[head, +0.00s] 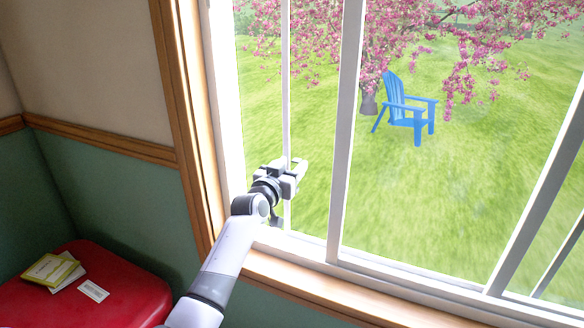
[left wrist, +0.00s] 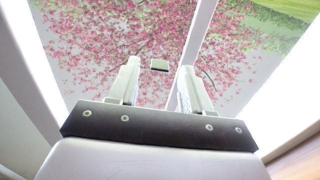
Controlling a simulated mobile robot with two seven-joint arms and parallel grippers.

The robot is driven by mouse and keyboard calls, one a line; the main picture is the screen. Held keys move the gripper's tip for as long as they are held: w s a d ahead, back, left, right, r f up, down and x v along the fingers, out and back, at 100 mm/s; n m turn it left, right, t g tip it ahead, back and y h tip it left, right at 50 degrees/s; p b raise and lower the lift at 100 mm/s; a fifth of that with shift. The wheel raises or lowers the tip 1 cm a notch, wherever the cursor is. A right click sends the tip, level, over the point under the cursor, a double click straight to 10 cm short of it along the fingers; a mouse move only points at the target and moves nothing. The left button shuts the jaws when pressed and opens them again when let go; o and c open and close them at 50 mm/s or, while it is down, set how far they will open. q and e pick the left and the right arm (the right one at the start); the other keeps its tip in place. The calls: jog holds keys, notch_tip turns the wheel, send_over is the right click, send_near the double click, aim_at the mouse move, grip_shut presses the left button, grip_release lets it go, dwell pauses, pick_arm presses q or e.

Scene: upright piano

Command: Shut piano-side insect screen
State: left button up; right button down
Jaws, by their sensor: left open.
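The insect screen's edge seems to be the thin pale upright bar (head: 285,90) in the left part of the window; its mesh is hard to make out. My left gripper (head: 298,168) is at this bar, low in the window opening, and overlaps it in the head view. In the left wrist view the two fingers of my left gripper (left wrist: 158,80) stand apart, with a small dark grey piece (left wrist: 160,65) showing between their tips. A pale slanting bar (left wrist: 201,30) runs behind the right finger. I cannot tell whether the fingers touch it. My right gripper is out of view.
A thicker white window upright (head: 346,130) stands right of the gripper, with the wooden sill (head: 300,282) below. The wooden side frame (head: 184,110) is to the left. A red padded seat (head: 125,298) with booklets (head: 52,270) is at lower left. A blue chair (head: 398,105) stands outside.

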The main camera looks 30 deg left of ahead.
pick_arm(q)
jog(key=shift+w, duration=0.4)
grip_shut()
jog(key=a+b, duration=0.9)
jog(key=a, duration=0.5)
jog(key=shift+s+r, duration=0.15)
jog(key=shift+s, duration=0.25)
